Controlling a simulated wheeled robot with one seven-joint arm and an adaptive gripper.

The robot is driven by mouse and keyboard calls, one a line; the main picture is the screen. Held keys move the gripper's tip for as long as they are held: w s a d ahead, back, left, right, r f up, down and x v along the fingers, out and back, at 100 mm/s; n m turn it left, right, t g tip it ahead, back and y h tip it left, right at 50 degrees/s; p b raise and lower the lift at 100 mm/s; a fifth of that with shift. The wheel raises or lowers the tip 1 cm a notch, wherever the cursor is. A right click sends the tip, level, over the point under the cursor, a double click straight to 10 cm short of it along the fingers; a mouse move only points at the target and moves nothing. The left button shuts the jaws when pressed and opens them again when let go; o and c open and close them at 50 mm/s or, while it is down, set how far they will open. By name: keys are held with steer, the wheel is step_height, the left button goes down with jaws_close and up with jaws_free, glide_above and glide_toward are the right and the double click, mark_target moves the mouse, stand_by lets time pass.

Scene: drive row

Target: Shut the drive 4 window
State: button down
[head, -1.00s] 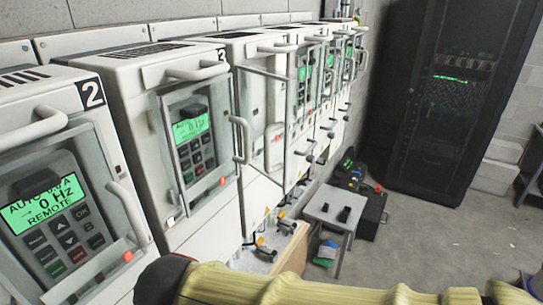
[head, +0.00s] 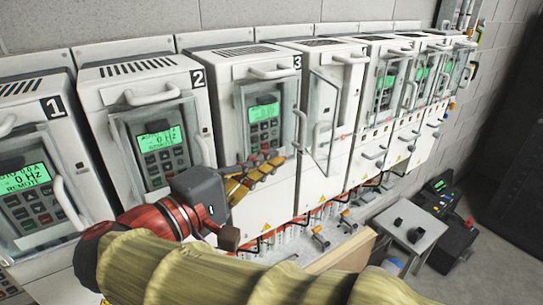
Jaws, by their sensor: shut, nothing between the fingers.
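The cabinet right of drive 3, where drive 4 would stand (head: 350,85), has its clear window (head: 321,112) swung open, sticking out toward me. Its number is hidden.
Drive 1 (head: 25,190), drive 2 (head: 155,150) and drive 3 (head: 265,120) have shut windows with projecting handles. More drives continue to the right. A small grey table (head: 408,232) and a dark case (head: 450,237) stand on the floor at the right.

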mark_target(317, 123)
steer(key=p+x, duration=0.1)
steer(key=x, duration=0.7)
steer(key=shift+d, duration=0.15)
steer(key=shift+s+d+n+t+y+b, duration=0.2)
steer(key=shift+d+n+t+y+b, duration=0.25)
steer(key=shift+b, duration=0.25)
steer(key=shift+d, duration=0.1)
